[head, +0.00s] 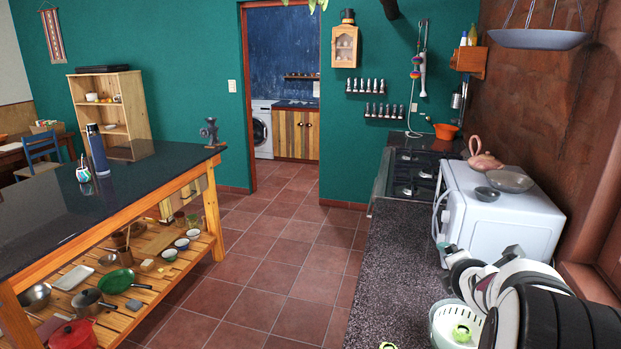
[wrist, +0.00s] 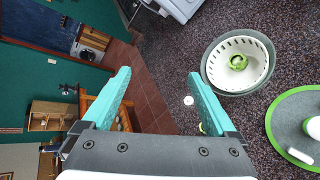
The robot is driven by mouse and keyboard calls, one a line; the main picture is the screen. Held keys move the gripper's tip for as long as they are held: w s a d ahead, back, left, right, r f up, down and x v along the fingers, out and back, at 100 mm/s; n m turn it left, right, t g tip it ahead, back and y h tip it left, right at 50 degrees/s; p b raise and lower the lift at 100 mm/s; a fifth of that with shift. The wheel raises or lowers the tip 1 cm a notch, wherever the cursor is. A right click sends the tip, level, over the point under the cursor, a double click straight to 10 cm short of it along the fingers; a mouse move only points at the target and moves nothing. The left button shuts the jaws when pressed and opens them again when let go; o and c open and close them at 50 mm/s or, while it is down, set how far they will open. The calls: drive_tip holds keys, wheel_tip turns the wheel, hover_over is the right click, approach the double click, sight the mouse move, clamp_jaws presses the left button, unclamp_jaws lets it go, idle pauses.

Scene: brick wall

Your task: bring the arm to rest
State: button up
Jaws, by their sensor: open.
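My gripper (wrist: 158,75) shows in the wrist view with its two teal fingers spread wide and nothing between them. The fingers are above the dark speckled counter's edge, with the tiled floor beyond. My black and white arm links fill the lower right of the head view and hide part of the counter. I cannot make out the fingertips there.
A white colander (wrist: 215,65) with a green thing (wrist: 237,62) inside stands on the counter (head: 395,270). A green-rimmed grey round mat (wrist: 290,112) lies near it. A white microwave (head: 510,228) stands behind my arm. The floor (head: 270,260) left of the counter is clear.

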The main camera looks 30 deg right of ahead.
drive_tip(key=s+a+f+m+g+y, duration=0.25)
drive_tip(key=a+m, duration=0.45)
drive_tip(key=a, duration=0.7)
drive_tip(key=s+a+f+m+g+y, duration=0.1)
drive_tip(key=s+a+m+g+y, duration=0.15)
drive_tip(key=a+m, duration=0.75)
drive_tip(key=s+a+f+m+g+y, duration=0.1)
drive_tip(key=s+a+m+g+y, duration=0.1)
drive_tip(key=s+a, duration=0.5)
drive_tip(key=s+a+f+m+g+y, duration=0.1)
drive_tip(key=s+a, duration=0.6)
drive_tip(key=a, duration=0.8)
drive_tip(key=shift+s+f+m+g+y, duration=0.35)
drive_tip(key=shift+m+g+y, duration=0.2)
drive_tip(key=shift+y, duration=0.55)
